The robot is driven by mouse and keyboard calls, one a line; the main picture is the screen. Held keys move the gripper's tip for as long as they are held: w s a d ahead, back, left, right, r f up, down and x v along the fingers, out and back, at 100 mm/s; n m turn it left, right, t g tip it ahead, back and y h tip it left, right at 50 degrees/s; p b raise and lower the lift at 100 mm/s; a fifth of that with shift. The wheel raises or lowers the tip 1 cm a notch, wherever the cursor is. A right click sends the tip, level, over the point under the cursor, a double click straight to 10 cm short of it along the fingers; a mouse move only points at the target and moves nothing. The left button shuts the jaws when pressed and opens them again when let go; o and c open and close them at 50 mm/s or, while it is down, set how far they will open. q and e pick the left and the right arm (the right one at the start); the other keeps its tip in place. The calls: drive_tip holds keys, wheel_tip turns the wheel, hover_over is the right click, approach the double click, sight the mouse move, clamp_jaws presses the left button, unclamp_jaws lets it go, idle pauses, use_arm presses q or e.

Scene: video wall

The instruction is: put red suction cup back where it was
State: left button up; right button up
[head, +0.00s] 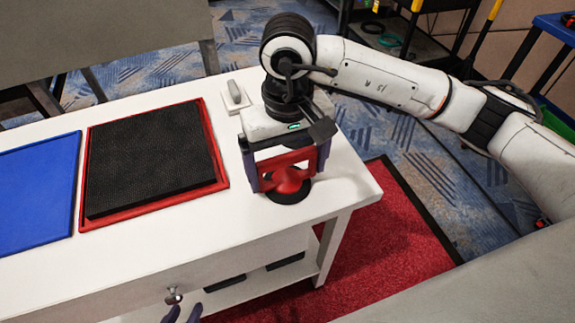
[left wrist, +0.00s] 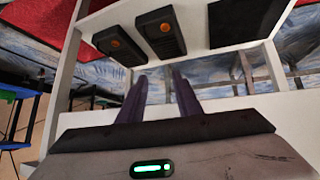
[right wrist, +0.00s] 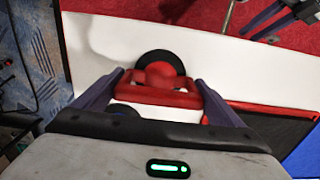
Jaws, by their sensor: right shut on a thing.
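The red suction cup (head: 288,181) has a red handle frame and a black round base, and is at the right end of the white table (head: 260,222). My right gripper (head: 289,176) points down with its fingers on either side of the red handle, shut on it. The right wrist view shows the suction cup (right wrist: 160,75) between the fingers (right wrist: 155,88), its black disc over the white top. I cannot tell whether the disc touches the table. My left gripper (head: 184,313) is partly open and empty, low in front of the table; its fingers (left wrist: 160,78) stand apart.
A red-rimmed tray with a black textured pad (head: 155,160) lies left of the suction cup, and a blue mat (head: 38,190) lies further left. A small white item with a grey handle (head: 236,97) is behind. Black boxes (left wrist: 160,33) sit on the lower shelf.

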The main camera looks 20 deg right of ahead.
use_arm(q)
drive_tip(key=shift+w+r, duration=0.1)
drive_tip(key=shift+w, duration=0.1)
use_arm(e)
drive_tip(key=shift+f+b, duration=0.15)
drive_tip(key=shift+b, duration=0.15)
drive_tip(key=o, duration=1.6)
use_arm(q)
drive_tip(key=shift+w, duration=0.1)
use_arm(e)
drive_tip(key=shift+r+p, duration=0.3)
drive_tip(key=shift+p, duration=0.05)
wheel_tip(320, 180, up, 12)
drive_tip(key=shift+f, duration=0.1)
use_arm(q)
drive_tip(key=shift+s, duration=0.25)
drive_tip(key=shift+w+r, duration=0.2)
drive_tip(key=shift+w, duration=0.1)
